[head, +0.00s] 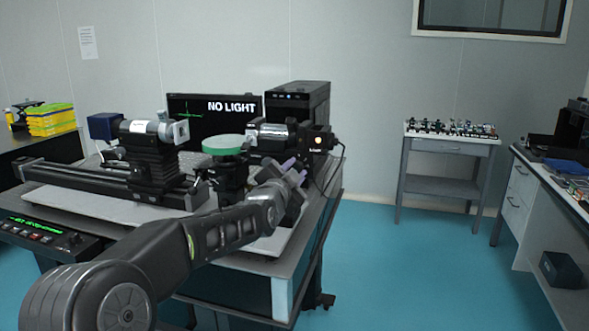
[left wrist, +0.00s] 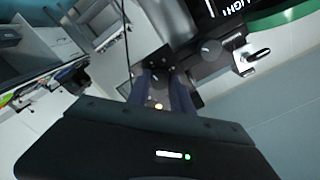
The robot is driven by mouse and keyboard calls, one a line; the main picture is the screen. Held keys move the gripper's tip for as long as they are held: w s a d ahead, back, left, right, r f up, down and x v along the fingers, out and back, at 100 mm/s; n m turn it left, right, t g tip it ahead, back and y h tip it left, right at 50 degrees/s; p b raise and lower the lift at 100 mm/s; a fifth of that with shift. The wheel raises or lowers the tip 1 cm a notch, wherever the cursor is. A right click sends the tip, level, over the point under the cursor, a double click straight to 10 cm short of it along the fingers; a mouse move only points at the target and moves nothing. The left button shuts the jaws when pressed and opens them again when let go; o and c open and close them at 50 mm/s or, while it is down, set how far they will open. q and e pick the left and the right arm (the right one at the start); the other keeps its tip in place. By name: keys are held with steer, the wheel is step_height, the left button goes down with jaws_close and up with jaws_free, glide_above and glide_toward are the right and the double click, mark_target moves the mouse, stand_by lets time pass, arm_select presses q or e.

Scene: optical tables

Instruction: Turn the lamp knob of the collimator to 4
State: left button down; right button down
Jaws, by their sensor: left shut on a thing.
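The collimator (head: 272,133) is a black tube with a boxy end that bears a small orange light, at the right end of the bench in the head view. My left gripper (head: 296,168) is just below and in front of that boxy end. In the left wrist view, the fingers (left wrist: 163,80) reach the black end housing (left wrist: 150,62) and are shut on a small part of it, apparently the lamp knob. The fingers hide the knob, and I cannot read its scale or setting. My right gripper is in neither view.
A monitor (head: 214,107) behind the bench reads NO LIGHT. A green disc (head: 222,142) stands on a stage left of the collimator. Another black instrument (head: 150,155) sits on the rail at left. A control box (head: 40,236) is at front left. The blue floor at right is clear.

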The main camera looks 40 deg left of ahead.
arm_select(q)
steer(key=shift+m, duration=1.1)
steer(key=c, duration=1.1)
jaws_free()
steer(key=v, duration=0.7)
steer(key=shift+s+d+b, duration=0.15)
steer(key=shift+s+b, duration=0.2)
